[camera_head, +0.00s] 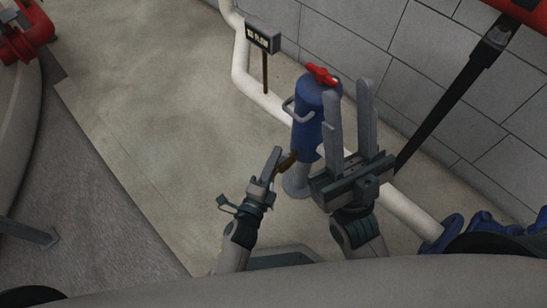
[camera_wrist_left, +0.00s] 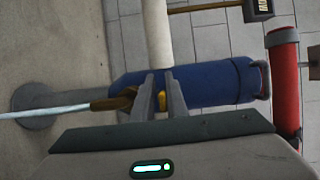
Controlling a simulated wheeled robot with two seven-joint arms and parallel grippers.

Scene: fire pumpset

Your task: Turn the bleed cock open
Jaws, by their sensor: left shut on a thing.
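A blue upright cylinder (camera_head: 307,135) stands on a grey post by the wall, with a red handle (camera_head: 321,74) on top; in the left wrist view the blue cylinder (camera_wrist_left: 225,83) lies sideways. The bleed cock shows as a brown spout (camera_head: 287,161) low on its side. In the left wrist view a pale stream runs from the brown spout (camera_wrist_left: 113,102) toward the cylinder's foot, and a small yellow lever (camera_wrist_left: 162,101) sits between my fingertips. My left gripper (camera_head: 275,157) is shut on that lever. My right gripper (camera_head: 350,95) is open and empty, raised right of the cylinder.
A white pipe (camera_head: 241,62) runs along the wall behind the cylinder. A small sign (camera_head: 262,38) stands on a post beside it. Blue fittings (camera_head: 455,232) lie at lower right, and a red fitting (camera_head: 20,35) at upper left.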

